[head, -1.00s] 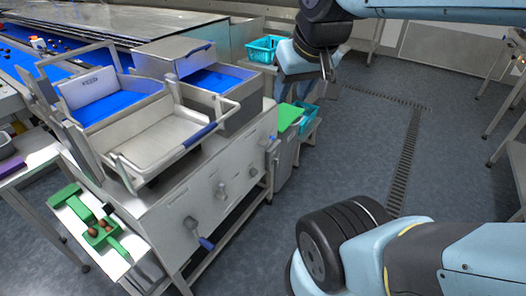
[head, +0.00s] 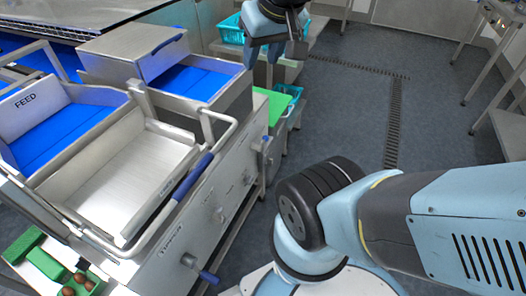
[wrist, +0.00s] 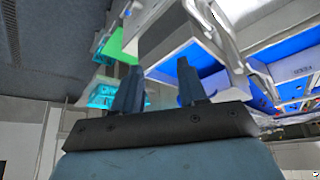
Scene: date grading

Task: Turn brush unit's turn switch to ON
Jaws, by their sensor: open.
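The steel unit (head: 205,235) with the FEED bin stands at the left in the head view. My gripper (head: 264,53) is open and empty, pointing down beyond the unit's far end, well apart from the knobs. In the wrist view my gripper (wrist: 160,82) shows two spread fingers with nothing between them.
A tray with a blue-gripped handle (head: 192,176) juts over the panel. Green and teal crates (head: 286,98) stand past the unit's far end. A green holder with brown dates (head: 75,287) lies at the lower left.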

